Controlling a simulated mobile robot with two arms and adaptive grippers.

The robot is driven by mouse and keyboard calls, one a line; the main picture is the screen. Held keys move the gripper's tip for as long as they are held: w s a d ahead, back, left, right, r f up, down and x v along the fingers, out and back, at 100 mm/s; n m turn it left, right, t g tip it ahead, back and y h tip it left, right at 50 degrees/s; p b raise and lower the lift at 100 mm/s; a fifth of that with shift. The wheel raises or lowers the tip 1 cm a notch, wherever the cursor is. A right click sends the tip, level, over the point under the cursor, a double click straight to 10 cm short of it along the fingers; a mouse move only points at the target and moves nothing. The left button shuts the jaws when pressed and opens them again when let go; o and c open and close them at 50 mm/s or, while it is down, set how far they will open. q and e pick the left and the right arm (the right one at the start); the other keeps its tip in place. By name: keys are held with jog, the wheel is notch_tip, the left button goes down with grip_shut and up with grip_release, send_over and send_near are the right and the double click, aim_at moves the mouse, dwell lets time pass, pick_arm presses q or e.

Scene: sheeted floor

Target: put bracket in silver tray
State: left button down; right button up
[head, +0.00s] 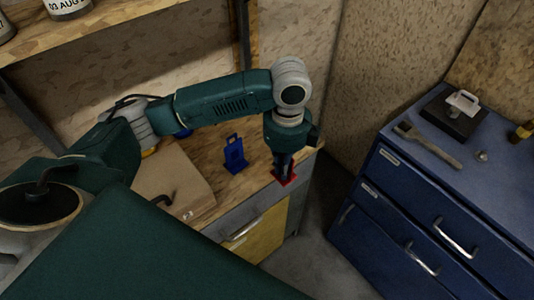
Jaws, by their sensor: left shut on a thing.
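My left gripper (283,170) points down at the right end of the wooden worktop. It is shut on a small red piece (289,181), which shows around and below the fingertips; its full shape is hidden. I cannot tell whether this piece is the bracket. A blue bracket-like piece (235,155) with an opening at its top stands upright on the worktop, left of the gripper and apart from it. I cannot make out a silver tray. My right gripper is not in view.
The wooden worktop (205,150) has a drawer with a handle below it and a brown board (172,185) on its left. A blue drawer cabinet (425,215) at the right carries a brush (430,145) and a black box (453,117) with a pale piece on it. A floor gap separates them.

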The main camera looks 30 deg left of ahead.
aim_at(291, 176)
pick_arm(q)
jog(key=shift+s+d, duration=0.3)
jog(key=shift+d, duration=0.4)
jog(key=shift+s+d, duration=0.3)
jog(key=shift+d, duration=0.4)
jog(key=shift+s+a+r+n, duration=0.15)
jog(key=shift+r+n, duration=0.35)
jog(key=shift+n, duration=0.3)
jog(key=s+a+r+n, duration=0.3)
jog(key=s+r+n, duration=0.4)
jog(key=n, duration=1.3)
jog(key=shift+r+n, duration=0.4)
jog(key=shift+r, duration=0.3)
jog(key=shift+s+d+f, duration=0.1)
jog(key=shift+s, duration=0.1)
